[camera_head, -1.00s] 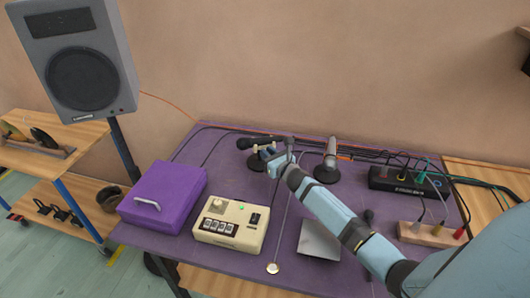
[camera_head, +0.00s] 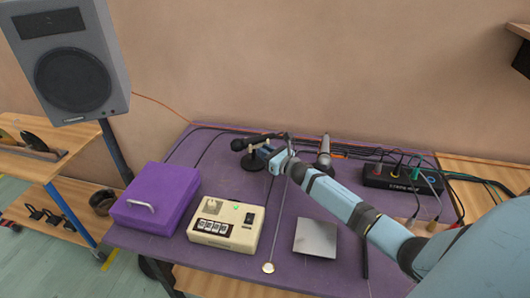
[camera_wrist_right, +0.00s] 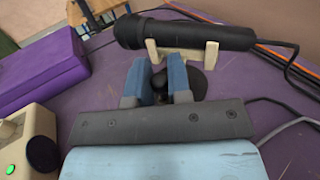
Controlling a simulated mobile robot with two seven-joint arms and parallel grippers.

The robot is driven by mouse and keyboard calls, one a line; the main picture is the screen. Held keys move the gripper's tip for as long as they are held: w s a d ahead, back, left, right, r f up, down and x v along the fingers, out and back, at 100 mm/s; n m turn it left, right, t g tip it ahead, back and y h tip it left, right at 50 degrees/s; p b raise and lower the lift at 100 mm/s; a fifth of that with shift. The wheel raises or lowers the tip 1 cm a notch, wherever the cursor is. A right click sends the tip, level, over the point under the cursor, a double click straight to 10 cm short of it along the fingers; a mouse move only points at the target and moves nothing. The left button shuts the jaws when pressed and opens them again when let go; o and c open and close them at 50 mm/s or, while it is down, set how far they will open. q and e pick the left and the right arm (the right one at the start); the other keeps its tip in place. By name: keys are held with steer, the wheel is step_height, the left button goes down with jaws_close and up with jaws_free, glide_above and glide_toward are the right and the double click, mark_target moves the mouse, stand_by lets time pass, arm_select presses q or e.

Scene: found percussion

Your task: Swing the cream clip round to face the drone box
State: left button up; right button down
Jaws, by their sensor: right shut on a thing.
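The cream clip (camera_head: 256,150) sits on a small dark stand at the back of the purple table and carries a black microphone (camera_head: 246,143) lying roughly level. In the right wrist view the cream clip (camera_wrist_right: 187,56) shows its pale prongs under the microphone (camera_wrist_right: 190,33). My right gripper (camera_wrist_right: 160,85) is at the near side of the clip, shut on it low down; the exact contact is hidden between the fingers. No label names a drone box. A cream box (camera_head: 226,228) with a knob, switches and a green light stands front left. My left gripper is out of view.
A purple case (camera_head: 155,199) stands left of the cream box. Another microphone stand (camera_head: 323,158) is close right of my gripper. A grey plate (camera_head: 315,238) lies in front. Cables run along the back to a black socket box (camera_head: 405,180).

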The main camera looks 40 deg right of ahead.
steer(key=shift+r, duration=0.1)
steer(key=c, duration=1.1)
jaws_free()
steer(key=shift+w, duration=0.1)
steer(key=shift+o, duration=0.2)
steer(key=s+d+b, duration=0.1)
steer(key=s+d, duration=0.1)
steer(key=s, duration=1.1)
steer(key=shift+s+d, duration=0.25)
steer(key=shift+s, duration=0.1)
steer(key=shift+c, duration=0.3)
